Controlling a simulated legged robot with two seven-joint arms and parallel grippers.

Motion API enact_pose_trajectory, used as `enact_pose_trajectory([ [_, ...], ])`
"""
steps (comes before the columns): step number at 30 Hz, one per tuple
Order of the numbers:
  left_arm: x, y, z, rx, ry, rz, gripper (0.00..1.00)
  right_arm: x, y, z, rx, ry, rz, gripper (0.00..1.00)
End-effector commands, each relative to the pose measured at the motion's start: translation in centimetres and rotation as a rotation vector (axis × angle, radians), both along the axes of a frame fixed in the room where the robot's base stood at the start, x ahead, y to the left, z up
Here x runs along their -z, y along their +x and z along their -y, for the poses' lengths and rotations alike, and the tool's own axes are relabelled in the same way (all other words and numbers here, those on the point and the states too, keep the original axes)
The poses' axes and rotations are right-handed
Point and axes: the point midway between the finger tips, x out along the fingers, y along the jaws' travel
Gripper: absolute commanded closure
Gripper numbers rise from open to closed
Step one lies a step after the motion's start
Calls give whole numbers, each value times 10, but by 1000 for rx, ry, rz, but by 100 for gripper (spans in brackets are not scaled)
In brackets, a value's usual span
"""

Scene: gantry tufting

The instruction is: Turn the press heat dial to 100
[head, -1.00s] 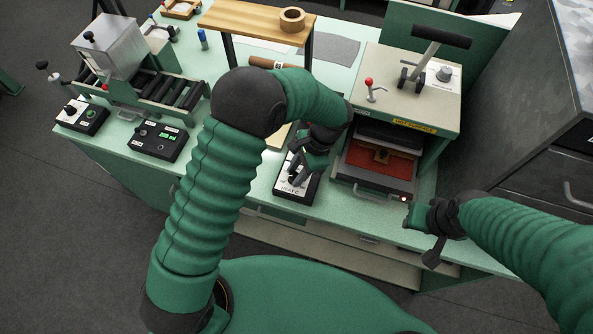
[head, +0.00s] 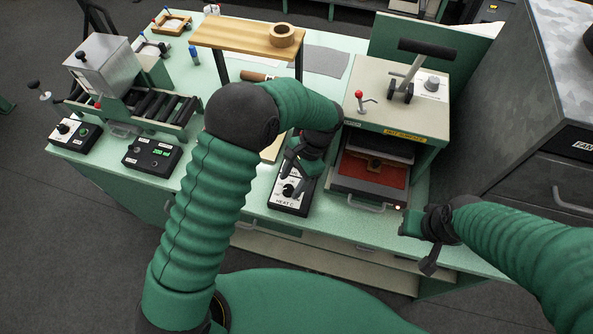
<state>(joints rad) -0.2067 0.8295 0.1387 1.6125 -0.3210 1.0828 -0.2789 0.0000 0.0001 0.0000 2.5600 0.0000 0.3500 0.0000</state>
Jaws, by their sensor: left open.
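The heat control box (head: 290,205) is black with a white face marked HEAT C, on the bench left of the press. Its dark round heat dial (head: 288,189) shows on the white face; I cannot read its setting. My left gripper (head: 289,178) is open above the box, close to the dial, fingers pointing down; I cannot tell whether it touches. The press (head: 400,100) is a beige cabinet with a lever on top and a red-lined opening. My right gripper (head: 418,236) is at the bench's front edge, right of the press opening; its jaw state is unclear.
A black box with green displays (head: 152,156) and another control box (head: 75,134) stand at the left. A wooden shelf (head: 240,36) bears a tape roll (head: 283,34). The press drawer handle (head: 366,206) juts out right of the heat box.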

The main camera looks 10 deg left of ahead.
Motion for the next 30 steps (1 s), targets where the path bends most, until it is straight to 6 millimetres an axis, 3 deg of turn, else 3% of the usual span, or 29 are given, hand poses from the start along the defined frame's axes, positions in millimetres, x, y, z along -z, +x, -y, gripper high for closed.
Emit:
enact_pose_trajectory([
  [6,-50,17,17,1,-3,5,47,8,0,0,0,0,0,64],
  [12,-86,27,27,1,-2,1,47,10,0,0,0,0,0,64],
  [17,-95,29,29,0,-1,-2,47,11,0,0,0,0,0,64],
  [30,-95,27,27,-8,-4,6,47,10,0,0,0,0,0,64],
])
